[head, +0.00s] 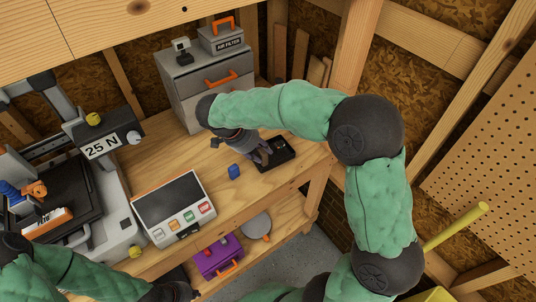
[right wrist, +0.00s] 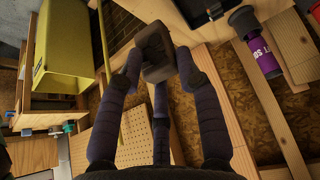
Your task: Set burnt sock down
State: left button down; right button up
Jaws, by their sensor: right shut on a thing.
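My right gripper (head: 262,156) reaches over the workbench, beside and partly over a small black tray (head: 287,156). In the right wrist view its fingers (right wrist: 156,68) are closed around a dark brown-grey, block-like piece, the burnt sock (right wrist: 154,42). In the head view the gripper hides the sock, so I cannot tell how far it is above the bench or tray. My left arm comes in low at the left; the dark end of it, with the left gripper (head: 178,292), is at the bottom edge, and its fingers are not clear.
A small blue block (head: 234,172) lies left of the tray. A grey drawer cabinet (head: 205,82) stands behind. A purple box (head: 218,258) sits on the lower shelf.

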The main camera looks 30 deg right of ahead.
jog(key=w+d+f, duration=0.1)
jog(key=f, duration=0.1)
jog(key=w+d+f+b, duration=0.1)
jog(key=w+d+f, duration=0.1)
jog(key=w+d+f+b, duration=0.1)
jog(key=d+f, duration=0.1)
jog(key=shift+w+f, duration=0.4)
jog(key=shift+w+d+f+b, duration=0.1)
jog(key=shift+f+b, duration=0.55)
jog(key=shift+f, duration=0.95)
jog(key=shift+f, duration=0.1)
jog(key=o, duration=0.8)
jog(key=shift+o, duration=0.3)
